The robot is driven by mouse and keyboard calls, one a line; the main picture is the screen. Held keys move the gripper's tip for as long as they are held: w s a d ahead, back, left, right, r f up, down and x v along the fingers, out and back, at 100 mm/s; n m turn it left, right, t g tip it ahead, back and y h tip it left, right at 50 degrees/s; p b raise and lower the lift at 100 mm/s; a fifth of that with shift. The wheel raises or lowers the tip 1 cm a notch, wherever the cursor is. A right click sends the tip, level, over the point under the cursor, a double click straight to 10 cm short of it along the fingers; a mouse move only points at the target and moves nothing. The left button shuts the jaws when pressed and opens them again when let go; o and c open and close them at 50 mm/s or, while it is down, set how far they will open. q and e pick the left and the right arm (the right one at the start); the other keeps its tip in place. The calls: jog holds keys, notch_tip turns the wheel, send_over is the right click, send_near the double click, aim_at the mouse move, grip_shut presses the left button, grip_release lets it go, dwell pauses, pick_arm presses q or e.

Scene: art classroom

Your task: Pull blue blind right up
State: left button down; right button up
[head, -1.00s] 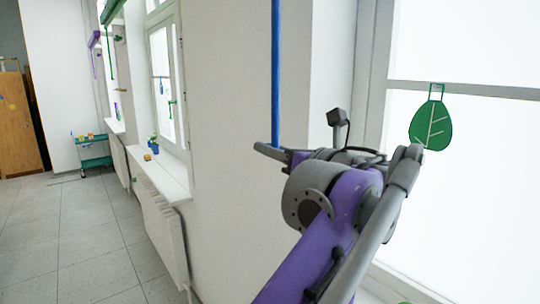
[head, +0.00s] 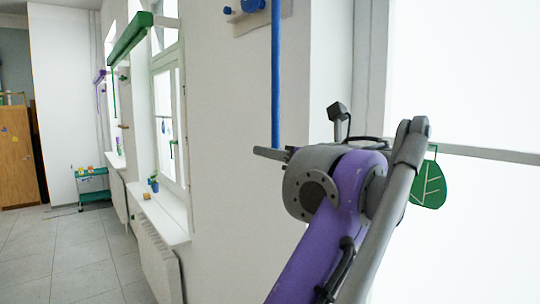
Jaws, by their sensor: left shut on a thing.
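A blue pull cord (head: 275,70), thin and straight like a rod, hangs down in front of the white wall beside the near window. At its top left, blue fittings (head: 250,6) show on a wall bracket at the frame's upper edge. The blind cloth itself is not in view. My left gripper (head: 270,153) is shut on the blue cord at the lowest part that shows. My wrist hides part of the fingers. My right gripper is not in view.
A large bright window (head: 470,70) with a green leaf ornament (head: 430,182) is close on the right. A green blind (head: 130,36), a window sill (head: 163,215) and a radiator (head: 155,258) lie further left. The grey floor (head: 70,255) is clear.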

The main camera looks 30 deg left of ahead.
pick_arm(q)
jog(key=c, duration=0.8)
grip_release()
jog(key=shift+d+r, duration=0.1)
jog(key=shift+r, duration=0.15)
jog(key=shift+c, duration=0.2)
jog(key=shift+o, duration=0.2)
jog(key=shift+w+f, duration=0.1)
jog(key=v, duration=1)
jog(key=shift+s+d, duration=0.2)
jog(key=shift+d, duration=0.1)
